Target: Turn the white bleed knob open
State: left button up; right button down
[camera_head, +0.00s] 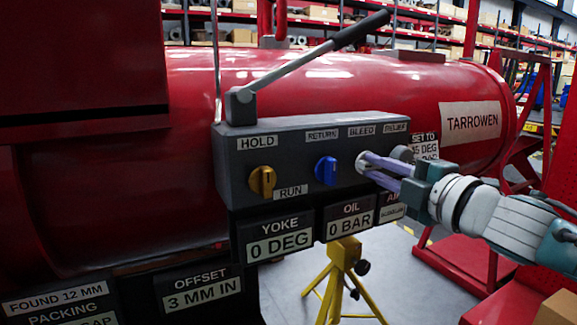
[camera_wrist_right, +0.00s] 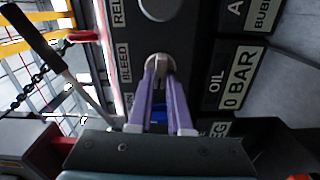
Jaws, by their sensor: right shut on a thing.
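The white bleed knob (camera_head: 361,162) is on the front of the dark control box (camera_head: 300,190), below the BLEED label. In the right wrist view the knob (camera_wrist_right: 160,66) shows between the tips of my right gripper (camera_wrist_right: 160,72). In the head view my right gripper (camera_head: 368,164) comes in from the right, its purple fingers shut on the knob. Part of the knob is hidden by the fingertips. My left gripper is not in view.
A yellow HOLD/RUN knob (camera_head: 262,181) and a blue RETURN knob (camera_head: 326,170) sit left of the bleed knob. A grey RELIEF knob (camera_head: 402,154) is close on its right. A pump lever (camera_head: 310,55) rises above the box. OIL reads 0 BAR.

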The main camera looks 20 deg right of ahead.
dwell(0.4)
jog(key=c, duration=0.8)
grip_release()
jog(key=shift+c, duration=0.2)
jog(key=shift+s, duration=0.1)
jog(key=s+p, duration=0.1)
jog(key=s, duration=0.8)
jog(key=shift+s+d, duration=0.35)
jog(key=shift+d, duration=0.05)
